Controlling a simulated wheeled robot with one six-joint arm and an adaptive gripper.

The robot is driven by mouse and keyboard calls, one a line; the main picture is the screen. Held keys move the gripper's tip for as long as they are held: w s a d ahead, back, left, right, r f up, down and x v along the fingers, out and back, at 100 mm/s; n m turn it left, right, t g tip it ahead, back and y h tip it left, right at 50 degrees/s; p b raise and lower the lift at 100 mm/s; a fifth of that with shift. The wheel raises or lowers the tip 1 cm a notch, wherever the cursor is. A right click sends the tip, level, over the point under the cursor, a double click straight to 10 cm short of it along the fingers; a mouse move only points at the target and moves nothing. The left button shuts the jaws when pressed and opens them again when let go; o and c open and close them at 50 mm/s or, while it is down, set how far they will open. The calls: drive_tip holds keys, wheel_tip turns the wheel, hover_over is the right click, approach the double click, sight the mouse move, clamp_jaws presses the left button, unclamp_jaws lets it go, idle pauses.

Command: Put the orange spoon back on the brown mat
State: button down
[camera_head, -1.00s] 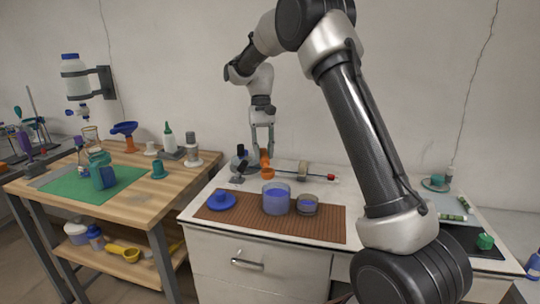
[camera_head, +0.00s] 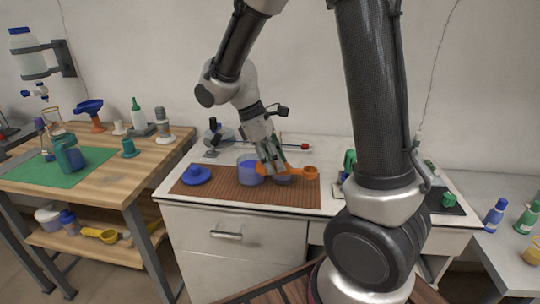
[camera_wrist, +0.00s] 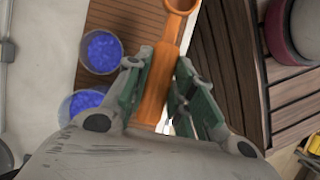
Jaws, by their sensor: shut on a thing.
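The orange spoon (camera_head: 309,172) is in my gripper (camera_head: 272,170), above the right part of the brown mat (camera_head: 230,196) in the head view. In the wrist view, my gripper (camera_wrist: 160,92) is shut on the handle of the spoon (camera_wrist: 155,85). The spoon's bowl points away from the wrist, toward the top edge of that view. The mat (camera_wrist: 130,14) shows at the top of the wrist view. I cannot tell how high the spoon is above it.
The mat's front middle is bare. A wooden table with glassware stands left.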

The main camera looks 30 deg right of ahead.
drive_tip(key=shift+f, duration=3.4)
drive_tip(key=shift+f, duration=0.6)
drive_tip(key=c, duration=1.1)
unclamp_jaws()
drive_tip(key=shift+c, duration=0.2)
drive_tip(key=shift+r, duration=0.1)
drive_tip(key=shift+v, duration=3.9)
drive_tip(key=shift+a+r, duration=0.1)
